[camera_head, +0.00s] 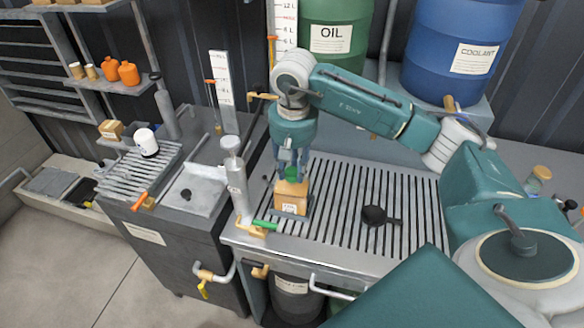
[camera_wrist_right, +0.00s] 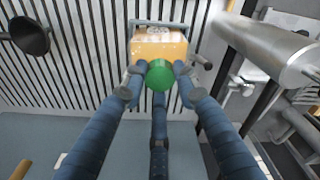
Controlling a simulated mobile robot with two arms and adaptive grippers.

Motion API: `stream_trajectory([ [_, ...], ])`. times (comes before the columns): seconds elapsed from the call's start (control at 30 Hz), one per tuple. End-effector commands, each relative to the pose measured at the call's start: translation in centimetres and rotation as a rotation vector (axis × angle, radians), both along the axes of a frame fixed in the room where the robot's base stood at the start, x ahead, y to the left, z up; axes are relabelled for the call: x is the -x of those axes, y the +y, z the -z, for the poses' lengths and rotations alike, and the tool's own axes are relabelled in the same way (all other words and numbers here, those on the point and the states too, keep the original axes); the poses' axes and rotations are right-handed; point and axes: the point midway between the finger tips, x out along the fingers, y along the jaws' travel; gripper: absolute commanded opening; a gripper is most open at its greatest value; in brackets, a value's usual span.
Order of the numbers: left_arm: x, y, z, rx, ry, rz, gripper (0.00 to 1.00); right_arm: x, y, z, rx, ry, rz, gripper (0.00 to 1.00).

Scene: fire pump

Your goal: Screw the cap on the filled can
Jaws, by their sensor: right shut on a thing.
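The can (camera_head: 290,197) is a small orange box-shaped can with a white label, upright on the slatted grate. It also shows at the top of the right wrist view (camera_wrist_right: 160,48). The round green cap (camera_wrist_right: 158,75) is between the three blue fingers of my right gripper (camera_wrist_right: 157,88), which is shut on it. In the head view the right gripper (camera_head: 291,170) points down directly over the can, with the cap at the can's top. The fingers hide the can's neck, so I cannot tell whether the cap is seated. My left gripper is not in view.
A grey metal cylinder (camera_head: 236,180) stands close left of the can, with a green-handled valve (camera_head: 264,225) in front. A black funnel (camera_head: 374,215) sits on the grate (camera_head: 335,230) to the right. Oil (camera_head: 334,38) and coolant (camera_head: 462,50) drums stand behind.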

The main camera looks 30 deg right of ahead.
Motion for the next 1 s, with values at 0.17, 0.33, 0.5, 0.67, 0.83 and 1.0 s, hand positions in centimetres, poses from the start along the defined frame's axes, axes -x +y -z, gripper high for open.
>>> stream_trajectory([
  [0.17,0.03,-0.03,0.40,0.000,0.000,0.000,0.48,-0.01,-0.02,0.34,0.000,-0.001,0.000,0.06],
  [0.33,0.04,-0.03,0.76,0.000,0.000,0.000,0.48,-0.01,-0.01,0.61,0.000,-0.001,0.000,0.06],
  [0.5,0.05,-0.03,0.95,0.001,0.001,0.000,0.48,0.00,-0.01,0.77,0.000,-0.001,0.001,0.06],
  [0.67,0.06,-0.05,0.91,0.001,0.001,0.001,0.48,0.00,0.00,0.73,0.000,-0.001,0.000,0.06],
  [0.83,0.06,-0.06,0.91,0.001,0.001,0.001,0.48,0.01,0.00,0.74,0.000,0.000,0.000,0.06],
  [1.0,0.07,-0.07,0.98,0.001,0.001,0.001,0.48,0.01,0.00,0.80,0.000,0.000,0.000,0.06],
])
